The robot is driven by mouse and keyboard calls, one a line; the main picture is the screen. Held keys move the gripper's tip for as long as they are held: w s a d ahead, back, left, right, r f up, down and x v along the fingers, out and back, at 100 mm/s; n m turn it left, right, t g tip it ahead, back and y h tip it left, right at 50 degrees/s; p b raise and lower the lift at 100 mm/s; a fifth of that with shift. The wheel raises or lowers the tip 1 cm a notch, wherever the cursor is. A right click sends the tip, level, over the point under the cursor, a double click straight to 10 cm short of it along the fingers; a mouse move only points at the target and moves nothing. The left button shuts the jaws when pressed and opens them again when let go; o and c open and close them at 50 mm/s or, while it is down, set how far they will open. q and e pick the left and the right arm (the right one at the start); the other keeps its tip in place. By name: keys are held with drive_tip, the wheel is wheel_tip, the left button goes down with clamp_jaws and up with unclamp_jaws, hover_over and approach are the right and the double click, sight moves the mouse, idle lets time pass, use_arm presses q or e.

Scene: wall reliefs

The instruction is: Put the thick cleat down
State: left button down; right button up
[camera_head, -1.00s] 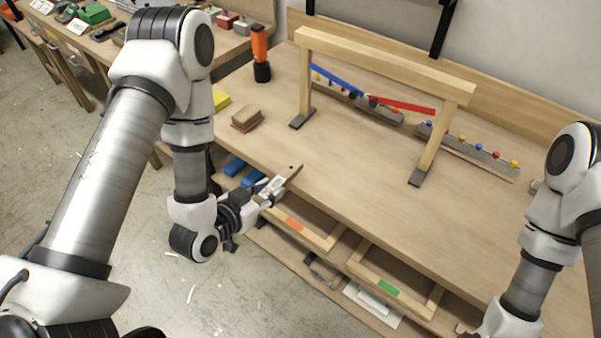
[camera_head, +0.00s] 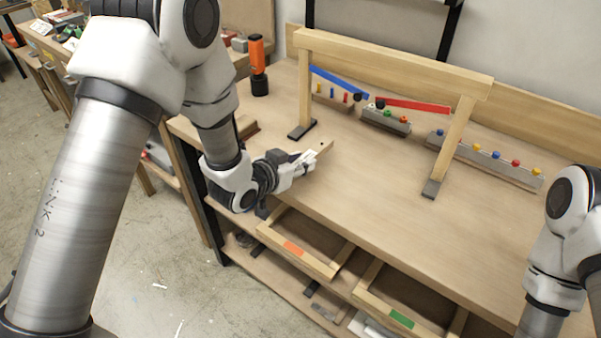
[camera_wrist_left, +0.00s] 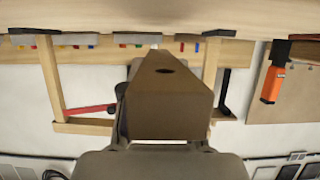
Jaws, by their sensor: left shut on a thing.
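The thick cleat, a wooden block with a dark round hole, shows in the head view (camera_head: 322,149) and large in the left wrist view (camera_wrist_left: 165,105). My left gripper (camera_head: 304,163) is shut on it, above the left part of the workbench (camera_head: 345,200). The gap between cleat and bench top is hard to judge. The gripper's end shows at the bottom of the left wrist view (camera_wrist_left: 160,146). My right arm comes in at the right of the head view, but its gripper is out of frame.
A wooden frame (camera_head: 395,62) stands at the back of the bench, with a blue bar (camera_head: 338,81) and a red bar (camera_head: 415,105). Grey strips with coloured pegs (camera_head: 490,158) lie behind it. An orange-handled tool (camera_head: 257,62) stands left. Drawers with orange (camera_head: 293,248) and green (camera_head: 401,318) labels are open. The bench middle is clear.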

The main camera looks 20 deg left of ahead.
sight(301, 181)
use_arm(q)
wheel_tip(301, 181, down, 3)
drive_tip(key=shift+w, duration=0.1)
drive_tip(key=shift+w+f, duration=0.1)
drive_tip(key=shift+f, duration=0.2)
drive_tip(key=shift+f, duration=0.1)
drive_tip(key=c, duration=0.8)
unclamp_jaws()
drive_tip(key=shift+c, duration=0.2)
